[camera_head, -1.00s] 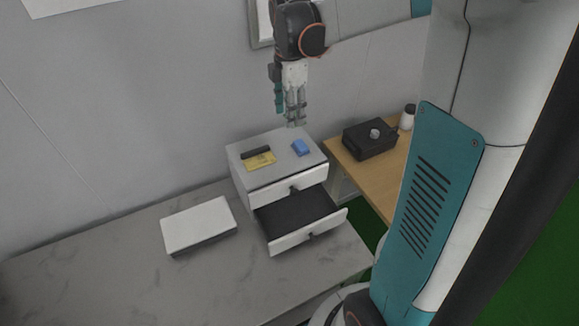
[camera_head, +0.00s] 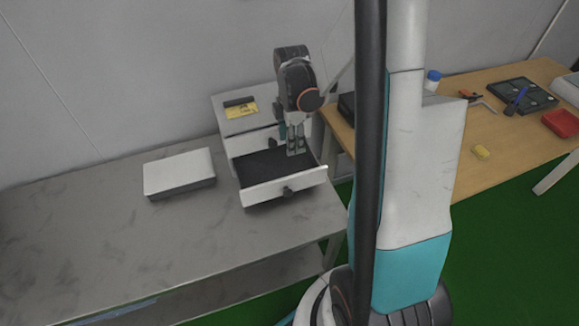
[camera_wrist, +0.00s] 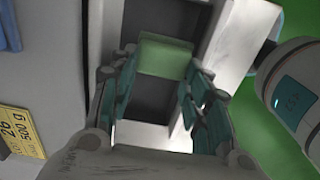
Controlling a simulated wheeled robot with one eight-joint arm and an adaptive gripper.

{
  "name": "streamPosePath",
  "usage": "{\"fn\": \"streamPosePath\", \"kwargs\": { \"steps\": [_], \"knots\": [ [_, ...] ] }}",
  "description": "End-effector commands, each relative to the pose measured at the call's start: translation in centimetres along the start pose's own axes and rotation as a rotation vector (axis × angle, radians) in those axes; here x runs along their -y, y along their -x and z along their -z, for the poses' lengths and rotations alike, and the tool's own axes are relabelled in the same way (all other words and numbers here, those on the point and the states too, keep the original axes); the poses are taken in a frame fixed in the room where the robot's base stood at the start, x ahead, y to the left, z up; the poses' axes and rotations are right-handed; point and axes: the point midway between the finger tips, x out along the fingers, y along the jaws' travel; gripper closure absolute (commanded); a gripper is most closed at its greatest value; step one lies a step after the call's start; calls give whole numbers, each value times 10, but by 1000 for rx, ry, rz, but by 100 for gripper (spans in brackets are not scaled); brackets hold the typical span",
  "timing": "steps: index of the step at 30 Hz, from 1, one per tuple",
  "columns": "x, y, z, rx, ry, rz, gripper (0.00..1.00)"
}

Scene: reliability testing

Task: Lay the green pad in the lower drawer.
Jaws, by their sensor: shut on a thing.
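The green pad (camera_wrist: 165,56) is between the fingers of my gripper (camera_wrist: 158,80) in the wrist view, and the gripper is shut on it. In the head view my gripper (camera_head: 297,152) points down at the right part of the open lower drawer (camera_head: 262,192). The pad cannot be made out there. The drawer has a white front, a dark knob and a dark floor. In the wrist view the pad is over the dark drawer floor (camera_wrist: 150,105); whether it touches the floor I cannot tell.
The upper drawer (camera_head: 246,144) looks shut. A yellow card (camera_head: 242,111) and a black bar (camera_head: 240,101) lie on the cabinet top. A blue block (camera_wrist: 9,28) shows in the wrist view. A white box (camera_head: 179,173) stands left on the grey table (camera_head: 90,225).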

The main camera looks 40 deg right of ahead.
Motion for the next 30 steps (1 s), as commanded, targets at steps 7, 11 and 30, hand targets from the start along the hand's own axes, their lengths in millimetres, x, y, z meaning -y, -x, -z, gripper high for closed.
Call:
{"fn": "streamPosePath", "kwargs": {
  "steps": [7, 11, 30],
  "knots": [
    [0, -52, 0, 0, 1, 0, 79],
    [0, -61, 0, 0, 1, 0, 79],
    [0, -104, 0, 0, 1, 0, 79]
  ]
}}
